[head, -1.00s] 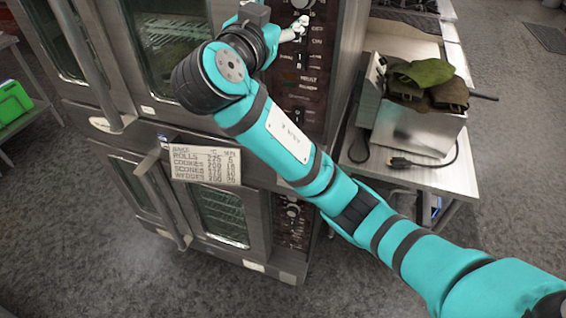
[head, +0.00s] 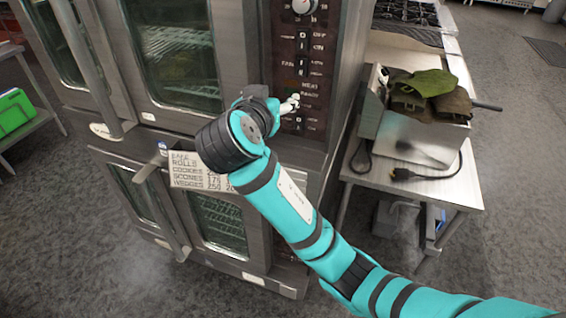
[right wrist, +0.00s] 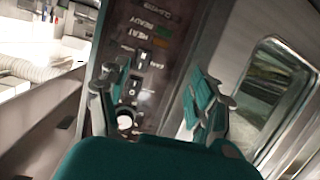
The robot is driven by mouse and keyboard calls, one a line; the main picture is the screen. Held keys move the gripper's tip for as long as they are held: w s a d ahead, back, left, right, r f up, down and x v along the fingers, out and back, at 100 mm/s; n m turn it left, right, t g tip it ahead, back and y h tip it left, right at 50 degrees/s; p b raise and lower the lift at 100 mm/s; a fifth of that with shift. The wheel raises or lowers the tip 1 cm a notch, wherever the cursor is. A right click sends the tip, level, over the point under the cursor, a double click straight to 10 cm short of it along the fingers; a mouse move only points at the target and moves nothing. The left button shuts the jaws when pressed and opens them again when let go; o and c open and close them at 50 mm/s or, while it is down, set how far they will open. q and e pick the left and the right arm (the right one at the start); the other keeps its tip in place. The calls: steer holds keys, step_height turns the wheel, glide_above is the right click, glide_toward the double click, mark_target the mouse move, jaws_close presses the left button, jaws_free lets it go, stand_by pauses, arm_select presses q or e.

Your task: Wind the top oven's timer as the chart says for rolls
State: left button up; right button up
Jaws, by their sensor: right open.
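The top oven (head: 160,121) has a dark control panel (head: 286,75) on its right side. A dial with a pale round knob (head: 302,6) is at the panel's top; a pale knob also shows in the right wrist view (right wrist: 125,122). Below it are switches and the HEAT and READY markings. My right gripper (head: 292,103) is open and empty at the panel's lower part, below READY; its spread fingers also show in the right wrist view (right wrist: 160,98).
A second oven (head: 217,222) is underneath, its panel hidden by my arm. A metal side table (head: 455,185) on the right holds a box with dark green cloths (head: 428,88) and a cable with a plug (head: 405,174). A green crate (head: 14,110) stands at left.

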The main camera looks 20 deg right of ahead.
step_height(320, 180, down, 16)
steer(key=s+d+n+g+y, duration=0.1)
steer(key=n+g+y, duration=0.1)
steer(key=n, duration=0.1)
steer(key=shift+d+f+y, duration=0.2)
steer(key=shift+d+y, duration=0.2)
